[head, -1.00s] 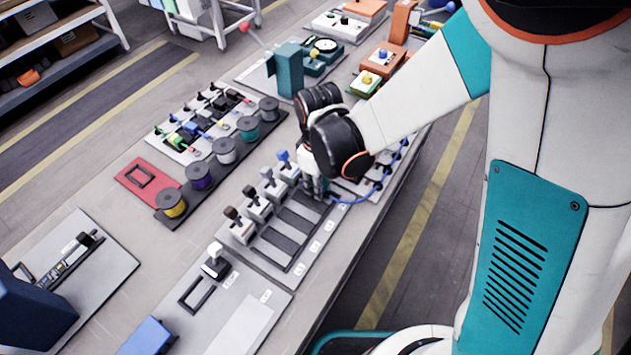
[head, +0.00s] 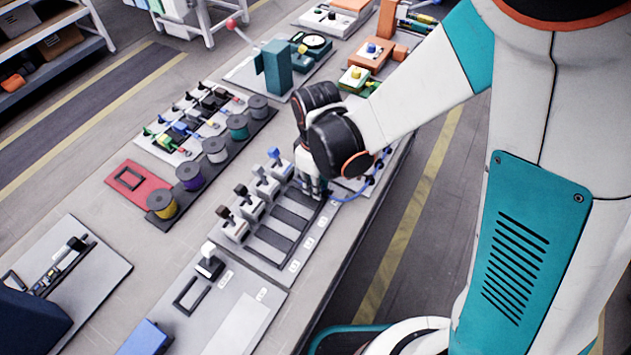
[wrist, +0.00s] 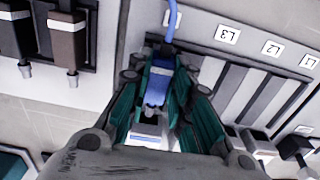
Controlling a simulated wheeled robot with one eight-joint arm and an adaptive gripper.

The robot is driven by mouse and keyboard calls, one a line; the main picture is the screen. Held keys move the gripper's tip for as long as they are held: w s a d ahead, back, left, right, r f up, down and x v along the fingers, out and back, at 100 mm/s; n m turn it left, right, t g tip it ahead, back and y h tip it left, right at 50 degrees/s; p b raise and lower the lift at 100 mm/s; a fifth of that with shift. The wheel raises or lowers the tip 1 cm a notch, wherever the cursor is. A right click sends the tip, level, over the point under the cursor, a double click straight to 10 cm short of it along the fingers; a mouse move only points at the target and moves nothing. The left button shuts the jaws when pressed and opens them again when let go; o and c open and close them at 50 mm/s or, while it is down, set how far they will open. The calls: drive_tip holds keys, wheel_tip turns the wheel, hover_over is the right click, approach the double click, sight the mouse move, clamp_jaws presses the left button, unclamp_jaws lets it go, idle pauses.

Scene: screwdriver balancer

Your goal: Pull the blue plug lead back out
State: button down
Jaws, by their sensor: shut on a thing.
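The blue plug (wrist: 157,88) of the lead is between the teal fingers of my gripper (wrist: 160,105) in the wrist view, and the fingers are closed on it. Its blue cable (wrist: 168,25) runs up out of that view. In the head view my gripper (head: 315,190) points down at the far end of the slotted grey board (head: 250,260), and the blue cable (head: 350,197) curves off to the right. My fingers hide most of the plug there. I cannot tell whether its tip sits in a socket.
A spool rack (head: 217,168) lies further left. More blue-lead fittings (head: 378,170) are just right of my gripper. The bench's right edge is close.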

drive_tip(key=c, duration=1.4)
unclamp_jaws()
drive_tip(key=shift+o, duration=0.2)
drive_tip(key=shift+r, duration=0.1)
drive_tip(key=shift+s+r, duration=0.1)
drive_tip(key=shift+r, duration=3.6)
